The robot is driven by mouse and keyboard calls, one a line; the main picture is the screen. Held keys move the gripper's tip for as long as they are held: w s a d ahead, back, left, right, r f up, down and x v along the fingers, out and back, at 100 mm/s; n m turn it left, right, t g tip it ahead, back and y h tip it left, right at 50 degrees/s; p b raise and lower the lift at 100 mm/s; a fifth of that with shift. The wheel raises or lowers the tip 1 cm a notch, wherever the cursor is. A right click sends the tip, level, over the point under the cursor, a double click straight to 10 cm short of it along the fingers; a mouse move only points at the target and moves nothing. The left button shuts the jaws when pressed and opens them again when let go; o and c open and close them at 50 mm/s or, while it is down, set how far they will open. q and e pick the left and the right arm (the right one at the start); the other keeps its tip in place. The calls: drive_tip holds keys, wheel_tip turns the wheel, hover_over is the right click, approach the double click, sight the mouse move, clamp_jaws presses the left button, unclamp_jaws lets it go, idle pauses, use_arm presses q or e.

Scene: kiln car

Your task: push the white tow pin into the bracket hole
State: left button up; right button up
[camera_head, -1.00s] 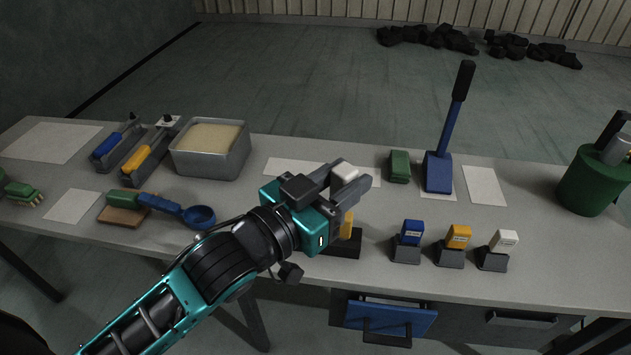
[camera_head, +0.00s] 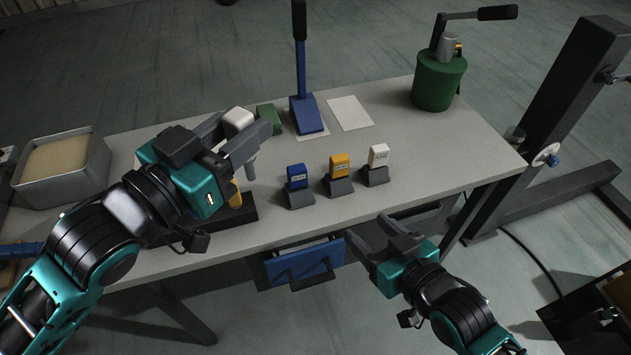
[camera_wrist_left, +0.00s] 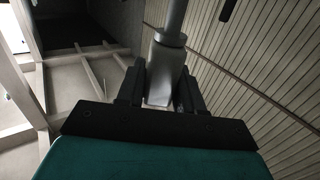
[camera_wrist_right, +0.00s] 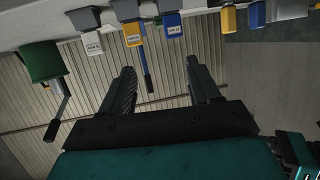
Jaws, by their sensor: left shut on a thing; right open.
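My left gripper (camera_head: 242,130) is shut on the white tow pin (camera_head: 238,120) and holds it above the table. Its white head shows between the fingers, and a grey shank (camera_head: 252,168) shows below them. In the left wrist view, a grey shaft (camera_wrist_left: 172,20) runs up from between the fingers. My right gripper (camera_head: 374,240) is open and empty in front of the table's front edge, near the drawer. In the right wrist view its two fingers (camera_wrist_right: 160,85) stand apart with nothing between them. I cannot make out the bracket hole for certain.
Blue (camera_head: 297,177), yellow (camera_head: 339,165) and white (camera_head: 378,155) labelled pieces stand in grey holders. A blue drawer (camera_head: 303,263) juts out in front. A green pot (camera_head: 439,82) stands at the back right. A dark steel frame (camera_head: 560,110) rises right of the table.

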drive_tip(key=s+a+r+n+y, duration=0.1)
drive_tip(key=a+r+n+y, duration=0.15)
drive_tip(key=r, duration=0.35)
drive_tip(key=s+a+r+n+g+y, duration=0.1)
drive_tip(key=s+a+r+y, duration=0.1)
drive_tip(key=a+r+y, duration=0.3)
drive_tip(key=s+a+r+n+y, duration=0.1)
drive_tip(key=a+r+n, duration=0.1)
drive_tip(key=r, duration=0.5)
drive_tip(key=x, duration=1.2)
drive_tip(key=shift+f, duration=0.25)
drive_tip(key=shift+s, duration=0.1)
drive_tip(key=c, duration=1.1)
use_arm(q)
drive_tip(key=o, duration=1.2)
drive_tip(key=shift+r, duration=0.1)
